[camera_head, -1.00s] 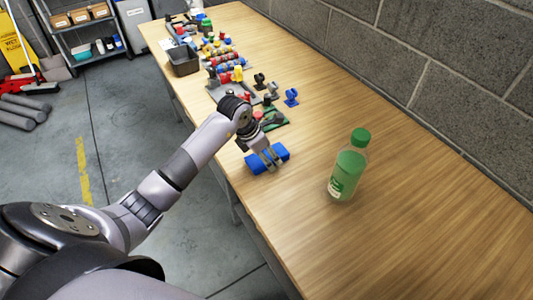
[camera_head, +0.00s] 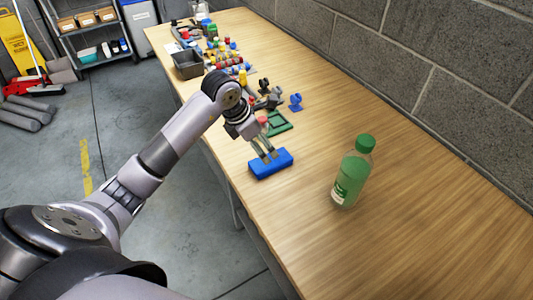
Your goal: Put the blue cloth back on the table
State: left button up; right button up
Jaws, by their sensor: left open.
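The blue cloth (camera_head: 272,166) is a folded block lying on the wooden table (camera_head: 300,228) near its left edge. My left gripper (camera_head: 270,157) is open and stands just above and behind the cloth, its fingertips close to the cloth's upper side. I cannot tell whether the fingertips touch the cloth. My right gripper is not in view.
A green bottle (camera_head: 352,172) stands upright to the right of the cloth. A green frame (camera_head: 278,123) and a small blue part (camera_head: 296,102) lie behind. A dark bin (camera_head: 187,65) and several coloured parts fill the far end. The near right table is clear.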

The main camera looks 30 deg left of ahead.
pick_arm(q)
jog(key=shift+v, duration=1.7)
